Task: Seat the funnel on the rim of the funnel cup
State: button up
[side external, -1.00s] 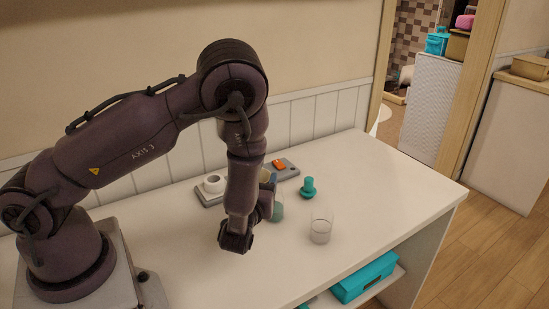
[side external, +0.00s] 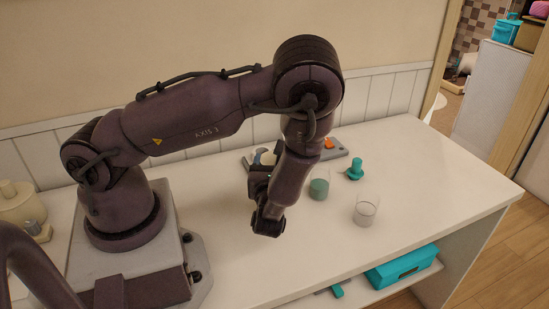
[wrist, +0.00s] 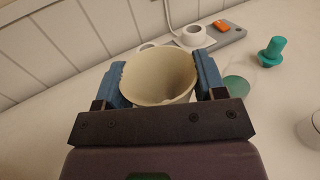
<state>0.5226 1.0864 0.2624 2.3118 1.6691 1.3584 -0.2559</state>
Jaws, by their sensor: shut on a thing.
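My gripper (wrist: 160,72) has its blue fingers shut on a cream, wide-mouthed thing (wrist: 158,82) that looks like the funnel, its open mouth facing the wrist camera. In the side view my gripper (side external: 258,183) is above the table, left of a glass with green contents (side external: 319,189), and mostly hides what it holds. A clear glass with a greyish bottom (side external: 366,211) stands farther right; its edge shows in the wrist view (wrist: 311,130). I cannot tell which vessel is the funnel cup. The funnel's lower end is hidden.
A grey strip (wrist: 229,37) near the wall carries a white ring-topped piece (wrist: 192,62) and an orange block (wrist: 221,25). A teal stopper-like piece (side external: 355,170) stands near the glasses. A teal box (side external: 401,267) is on the shelf below. The table's front middle is clear.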

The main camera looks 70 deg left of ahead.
jog(key=shift+f, duration=2.05)
jog(key=shift+f, duration=1.35)
jog(key=o, duration=1)
jog(key=v, duration=1.3)
